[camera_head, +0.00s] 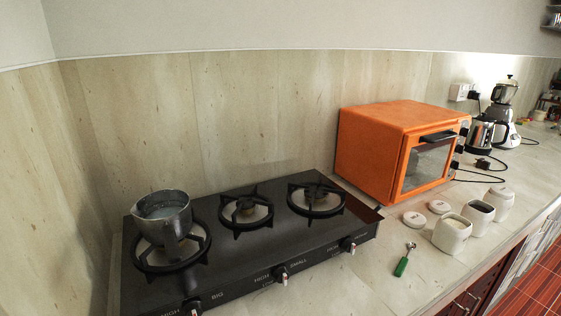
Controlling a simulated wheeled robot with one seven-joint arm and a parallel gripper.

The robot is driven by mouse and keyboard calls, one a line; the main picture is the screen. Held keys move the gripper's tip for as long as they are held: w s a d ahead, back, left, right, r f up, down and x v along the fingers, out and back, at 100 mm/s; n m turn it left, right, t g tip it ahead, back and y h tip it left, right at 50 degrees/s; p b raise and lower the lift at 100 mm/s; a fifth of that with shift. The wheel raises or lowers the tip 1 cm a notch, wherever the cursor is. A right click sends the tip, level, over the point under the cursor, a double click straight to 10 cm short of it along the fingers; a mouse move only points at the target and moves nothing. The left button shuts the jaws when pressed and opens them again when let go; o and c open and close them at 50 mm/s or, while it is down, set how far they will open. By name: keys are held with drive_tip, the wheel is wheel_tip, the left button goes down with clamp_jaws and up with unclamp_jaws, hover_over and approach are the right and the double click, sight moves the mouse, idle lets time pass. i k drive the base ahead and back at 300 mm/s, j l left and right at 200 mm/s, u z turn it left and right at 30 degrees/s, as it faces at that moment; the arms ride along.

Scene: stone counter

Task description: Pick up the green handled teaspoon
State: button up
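The green handled teaspoon (402,265) lies on the stone counter (365,285), just right of the stove's front right corner. Its green handle points toward the counter's front and its small metal bowl points to the back. Nothing covers it, and it lies apart from the white canisters. My gripper is not in view.
A black gas stove (270,255) with a metal pot (162,215) stands left of the spoon. White canisters (451,234) and a round lid (414,219) stand close on its right and behind. An orange oven (375,150) is at the back. Counter in front of the spoon is clear.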

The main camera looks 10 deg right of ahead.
sight(402, 264)
drive_tip(key=i+l+u, duration=0.1)
drive_tip(key=i+u, duration=0.15)
drive_tip(key=i, duration=0.2)
drive_tip(key=i+l+u, duration=0.25)
drive_tip(key=i, duration=0.2)
